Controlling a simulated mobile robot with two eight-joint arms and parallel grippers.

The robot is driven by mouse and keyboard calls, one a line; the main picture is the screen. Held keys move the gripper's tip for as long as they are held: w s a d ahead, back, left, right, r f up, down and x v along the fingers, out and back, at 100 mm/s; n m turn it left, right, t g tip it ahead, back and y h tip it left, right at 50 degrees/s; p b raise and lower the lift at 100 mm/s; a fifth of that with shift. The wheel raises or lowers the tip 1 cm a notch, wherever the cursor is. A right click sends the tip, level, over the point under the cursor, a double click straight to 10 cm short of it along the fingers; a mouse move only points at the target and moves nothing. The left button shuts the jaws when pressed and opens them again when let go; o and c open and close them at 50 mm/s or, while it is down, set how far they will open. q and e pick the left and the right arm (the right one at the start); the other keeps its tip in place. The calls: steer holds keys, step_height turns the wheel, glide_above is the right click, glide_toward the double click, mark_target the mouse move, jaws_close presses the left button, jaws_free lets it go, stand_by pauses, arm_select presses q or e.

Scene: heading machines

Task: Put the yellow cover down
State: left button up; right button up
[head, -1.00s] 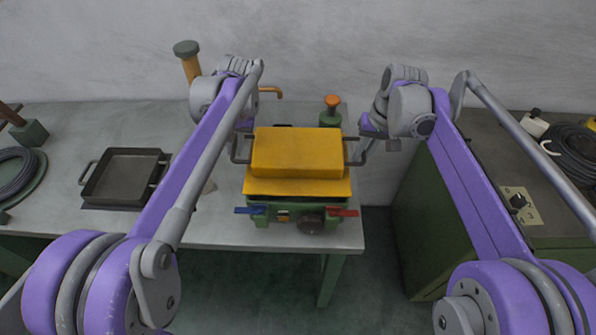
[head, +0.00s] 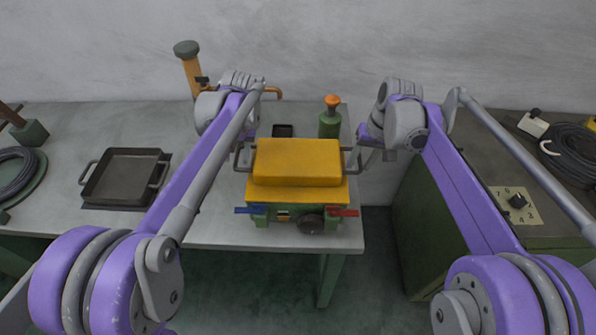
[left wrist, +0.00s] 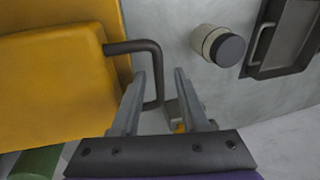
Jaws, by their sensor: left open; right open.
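The yellow cover (head: 297,163) sits level on the green machine (head: 285,221), with a dark handle on each side. It fills the left part of the left wrist view (left wrist: 55,85). My left gripper (left wrist: 160,75) is open, with its fingers apart on either side of the cover's left handle (left wrist: 128,46). In the head view its fingers are mostly hidden behind the arm. My right gripper (head: 367,153) is open beside the cover's right handle (head: 356,150); its fingertips are small, so I cannot tell whether they touch it.
A dark tray (head: 124,178) lies on the grey table (head: 105,125) at left. A green bottle-shaped part with an orange top (head: 331,118) stands behind the cover. A green cabinet (head: 425,225) stands at right. The table between tray and machine is largely hidden by my left arm.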

arm_select(q)
steer(key=shift+r, duration=0.1)
arm_select(e)
steer(key=shift+r, duration=0.2)
arm_select(q)
steer(key=v, duration=1.1)
steer(key=shift+r, duration=0.4)
arm_select(e)
step_height(320, 180, up, 11)
steer(key=d, duration=0.2)
steer(key=shift+s+r, duration=0.2)
steer(key=shift+s, duration=0.2)
arm_select(q)
steer(key=shift+s, duration=0.1)
arm_select(e)
steer(key=shift+d, duration=0.1)
